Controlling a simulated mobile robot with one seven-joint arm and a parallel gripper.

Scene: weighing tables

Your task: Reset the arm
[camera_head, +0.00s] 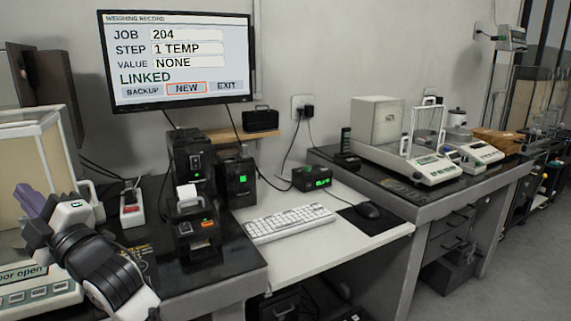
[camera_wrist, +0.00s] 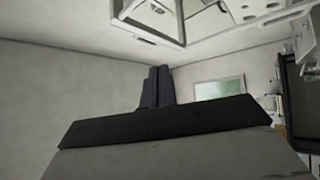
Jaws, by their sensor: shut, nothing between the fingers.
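My arm (camera_head: 95,265) reaches up from the lower left in the head view, in front of the glass balance case (camera_head: 30,130). My gripper (camera_head: 38,204) is at its end, with purple-grey fingers pointing up and left. The fingers are together with nothing visible between them. In the wrist view the gripper (camera_wrist: 157,88) shows as dark closed fingers against a bare wall, and it touches nothing that I can see there.
A monitor (camera_head: 178,58) reads job 204, step 1 TEMP, value NONE, LINKED. Black devices (camera_head: 193,225) stand on the dark table right of my arm. Balances (camera_head: 432,168) stand further right. Grey floor (camera_head: 500,260) is open.

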